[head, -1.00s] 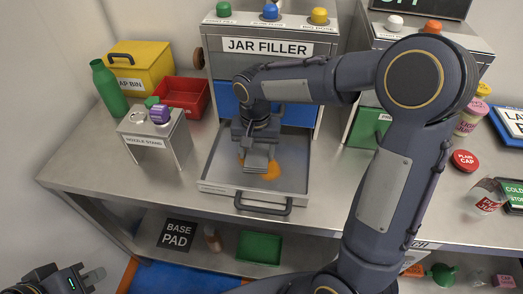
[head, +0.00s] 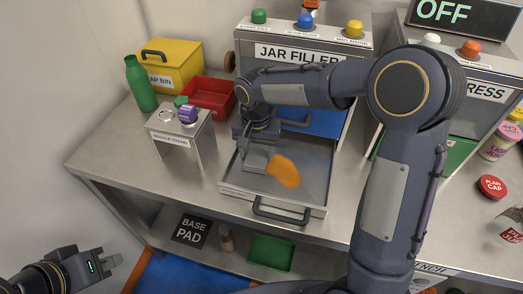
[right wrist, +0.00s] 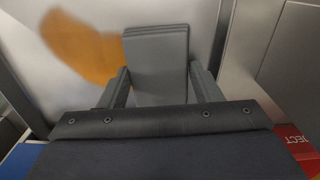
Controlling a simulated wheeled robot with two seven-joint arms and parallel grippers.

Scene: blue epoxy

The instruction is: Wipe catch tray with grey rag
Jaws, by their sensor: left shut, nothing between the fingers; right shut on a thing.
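The catch tray (head: 312,192) is a shallow metal tray with a dark front handle, below the jar filler. An orange spill (head: 285,172) lies on its floor, right of my right gripper. My right gripper (head: 255,165) is in the left part of the tray, shut on the folded grey rag (right wrist: 157,65). The rag is low over the tray floor; I cannot tell whether it touches. The spill also shows in the right wrist view (right wrist: 85,48), beside the rag. My left gripper (head: 112,262) is shut and empty, at the lower left, away from the bench.
The jar filler (head: 300,52) stands behind the tray. The nozzle stand (head: 180,140), red bin (head: 208,96), yellow scrap bin (head: 172,65) and green bottle (head: 140,85) are to the left. Bare bench lies left of the tray.

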